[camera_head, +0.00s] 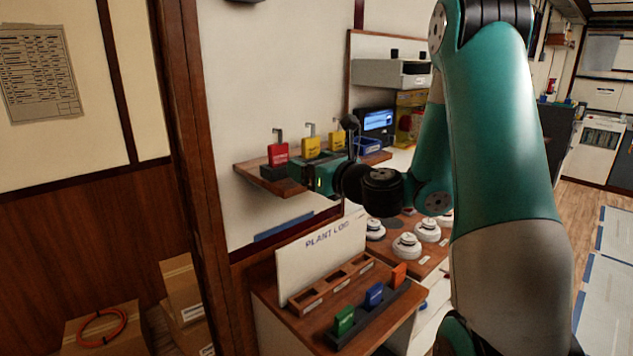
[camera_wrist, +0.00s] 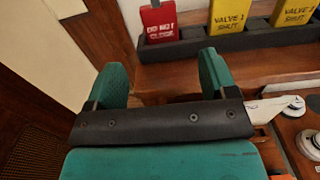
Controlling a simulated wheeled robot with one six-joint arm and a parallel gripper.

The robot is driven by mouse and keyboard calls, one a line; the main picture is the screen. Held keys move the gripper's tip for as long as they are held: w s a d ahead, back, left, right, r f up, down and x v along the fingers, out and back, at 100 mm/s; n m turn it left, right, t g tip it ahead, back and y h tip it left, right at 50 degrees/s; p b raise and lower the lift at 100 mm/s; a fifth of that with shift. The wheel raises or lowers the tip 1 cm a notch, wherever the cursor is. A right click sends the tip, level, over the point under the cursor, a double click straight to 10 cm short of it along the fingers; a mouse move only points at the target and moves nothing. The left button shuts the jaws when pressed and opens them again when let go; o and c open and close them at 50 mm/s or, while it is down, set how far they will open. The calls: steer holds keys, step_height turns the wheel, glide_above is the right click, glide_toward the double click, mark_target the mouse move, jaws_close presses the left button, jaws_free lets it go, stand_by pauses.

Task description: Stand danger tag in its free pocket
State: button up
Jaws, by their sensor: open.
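The red danger tag (camera_head: 278,154) reads "DO NOT CLOSE" in the wrist view (camera_wrist: 159,20). It stands upright at the left end of a dark holder (camera_wrist: 190,47) on the wall shelf (camera_head: 262,181), left of two yellow tags (camera_head: 310,147). My gripper (camera_head: 300,174) is in front of the shelf. In the wrist view its two teal fingers (camera_wrist: 160,78) are apart with nothing between them, and the red tag stands beyond them. A wooden rack (camera_head: 335,287) with several dark pockets lies below, before a white "PLANT LOG" board (camera_head: 306,254); the pockets look empty.
Green (camera_head: 344,318), blue (camera_head: 374,294) and orange (camera_head: 398,275) blocks stand in a dark strip at the cabinet's front edge. White round knobs (camera_head: 407,245) sit to the right. A wooden post (camera_head: 190,150) and cardboard boxes (camera_head: 104,330) are at the left.

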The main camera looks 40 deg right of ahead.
steer(key=s+a+n+g+y, duration=0.3)
steer(key=a+n+g+y, duration=0.15)
steer(key=a+n, duration=0.55)
steer(key=s+a+n+g+y, duration=0.3)
steer(key=a+n+y, duration=0.2)
steer(key=a+n, duration=0.5)
steer(key=s+a+f+n+g+h, duration=0.2)
steer(key=s+n+g, duration=0.3)
steer(key=s+n, duration=0.4)
steer(key=s+a+f+n+g+h, duration=0.2)
steer(key=s+a+n+g+h, duration=0.2)
steer(key=s+n, duration=0.6)
steer(key=n+g, duration=0.1)
steer(key=n, duration=0.2)
steer(key=shift+s+a+f+n, duration=0.15)
steer(key=shift+a+f+n, duration=0.05)
steer(key=shift+n, duration=0.1)
steer(key=shift+f+g, duration=0.1)
steer(key=shift+g, duration=0.15)
